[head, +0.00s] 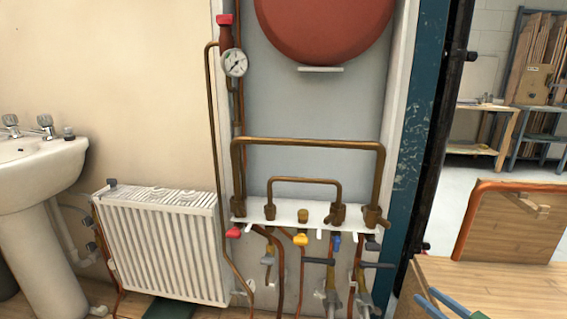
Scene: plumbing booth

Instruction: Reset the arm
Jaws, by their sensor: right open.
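My left gripper is not in view.
A white radiator (165,245) and a sink (38,165) stand left. A copper pipe (468,215) borders a wooden board at right.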

